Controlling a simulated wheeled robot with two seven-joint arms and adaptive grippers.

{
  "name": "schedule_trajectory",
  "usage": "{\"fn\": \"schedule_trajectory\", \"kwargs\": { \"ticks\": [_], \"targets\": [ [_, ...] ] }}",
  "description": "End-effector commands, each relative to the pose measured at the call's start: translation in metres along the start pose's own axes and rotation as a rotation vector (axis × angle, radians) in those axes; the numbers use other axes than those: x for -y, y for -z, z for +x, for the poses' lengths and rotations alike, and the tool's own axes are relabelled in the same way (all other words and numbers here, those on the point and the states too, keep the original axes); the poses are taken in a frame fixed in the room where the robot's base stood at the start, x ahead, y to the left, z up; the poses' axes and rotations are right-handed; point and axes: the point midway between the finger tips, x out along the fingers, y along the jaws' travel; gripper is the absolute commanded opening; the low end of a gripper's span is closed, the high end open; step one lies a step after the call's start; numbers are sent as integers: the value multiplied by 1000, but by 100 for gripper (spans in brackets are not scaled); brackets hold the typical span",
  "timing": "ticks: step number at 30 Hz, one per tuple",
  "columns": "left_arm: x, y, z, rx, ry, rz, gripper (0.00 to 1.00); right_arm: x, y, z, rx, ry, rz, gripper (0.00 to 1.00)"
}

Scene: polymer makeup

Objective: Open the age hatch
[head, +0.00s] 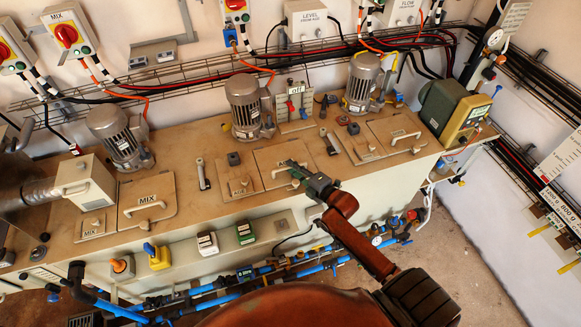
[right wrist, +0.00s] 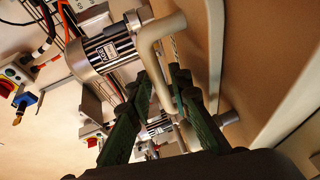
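The middle hatch (head: 272,158) on the long tan bench top, taken as the age hatch, lies flat and closed. Its label is hidden by my gripper. My right gripper (head: 295,170) is over this hatch at its handle. In the right wrist view, the beige bar handle (right wrist: 152,50) passes between the two green fingers of the right gripper (right wrist: 162,80). The fingers stand apart around the bar, and I see no clear grip on it. My left gripper is not in view.
A MIX hatch (head: 160,196) lies to the left and another closed hatch (head: 398,133) to the right. Motors (head: 245,105) stand behind the hatches. A green-and-yellow unit (head: 452,108) stands at the right end. Blue pipes (head: 290,270) run along the front.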

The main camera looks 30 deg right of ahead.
Motion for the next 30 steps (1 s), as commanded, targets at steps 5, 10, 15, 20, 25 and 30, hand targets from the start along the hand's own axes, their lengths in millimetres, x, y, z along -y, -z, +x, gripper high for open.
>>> {"fn": "schedule_trajectory", "kwargs": {
  "ticks": [5, 10, 15, 20, 25, 30],
  "targets": [
    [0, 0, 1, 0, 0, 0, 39, 0, 0, 12, 0, -1, 1, 19],
    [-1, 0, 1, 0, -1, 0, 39, 0, 0, 13, 0, 0, 0, 19],
    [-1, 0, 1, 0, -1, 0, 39, 0, 0, 13, 0, 0, 1, 15],
    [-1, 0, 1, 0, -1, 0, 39, 0, 0, 13, 0, 0, 1, 4],
    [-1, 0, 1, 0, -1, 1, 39, 0, 0, 13, 0, 0, 1, 0],
    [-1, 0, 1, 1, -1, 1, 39, 0, 0, 13, 0, 1, 1, 0]
  ]
}}
